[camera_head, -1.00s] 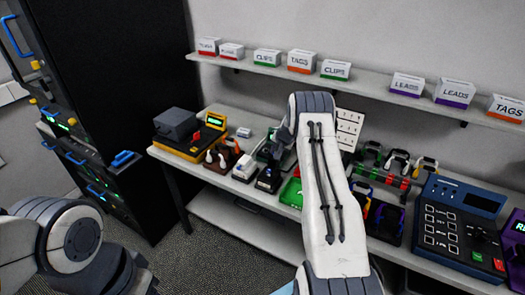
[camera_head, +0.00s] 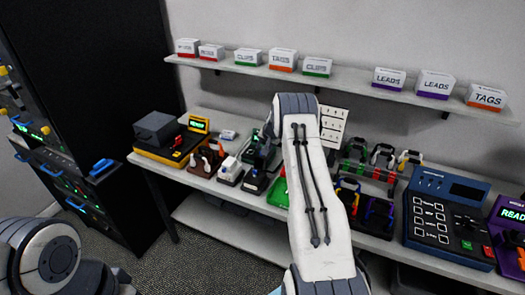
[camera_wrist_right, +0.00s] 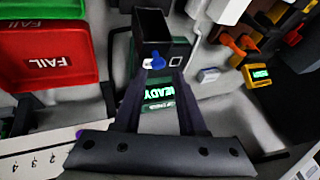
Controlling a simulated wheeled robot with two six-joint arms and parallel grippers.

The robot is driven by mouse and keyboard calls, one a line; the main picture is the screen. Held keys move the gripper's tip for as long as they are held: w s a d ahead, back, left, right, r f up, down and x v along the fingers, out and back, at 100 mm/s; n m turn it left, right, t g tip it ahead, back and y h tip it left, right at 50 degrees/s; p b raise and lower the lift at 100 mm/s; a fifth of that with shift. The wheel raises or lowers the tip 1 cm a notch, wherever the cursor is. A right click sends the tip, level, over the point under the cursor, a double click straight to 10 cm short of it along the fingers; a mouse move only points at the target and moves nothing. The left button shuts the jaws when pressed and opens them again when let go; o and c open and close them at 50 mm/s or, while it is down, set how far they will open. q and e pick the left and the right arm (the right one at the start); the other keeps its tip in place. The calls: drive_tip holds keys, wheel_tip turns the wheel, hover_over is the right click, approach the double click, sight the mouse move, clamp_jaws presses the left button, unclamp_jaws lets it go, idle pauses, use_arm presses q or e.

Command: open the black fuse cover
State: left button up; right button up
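A small black fuse unit (camera_head: 255,181) stands near the table's front edge, left of the green tray. The right wrist view shows a black box-shaped part (camera_wrist_right: 153,24), likely the fuse cover, with a blue knob (camera_wrist_right: 155,61) beside it. I cannot tell whether the cover is shut. My right gripper (camera_wrist_right: 157,72) is open, its two dark fingers apart, with the knob seen between or just beyond their tips. Contact cannot be told. A green unit with a READY screen (camera_wrist_right: 160,94) shows between the fingers. In the head view my right arm hides much of this area. My left gripper is out of view.
A yellow-and-black device (camera_head: 172,148) and a blue keypad console (camera_head: 446,218) stand on the table. A shelf (camera_head: 345,82) with labelled boxes runs above. Small devices crowd the table.

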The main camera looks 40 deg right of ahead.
drive_tip(key=shift+s+a+f, duration=0.1)
drive_tip(key=shift+a+f, duration=0.05)
drive_tip(key=shift+f, duration=0.05)
drive_tip(key=shift+s+r, duration=0.15)
drive_tip(key=d+b+v, duration=0.1)
drive_tip(key=b+v, duration=0.3)
drive_tip(key=v, duration=0.6)
drive_tip(key=shift+a, duration=0.45)
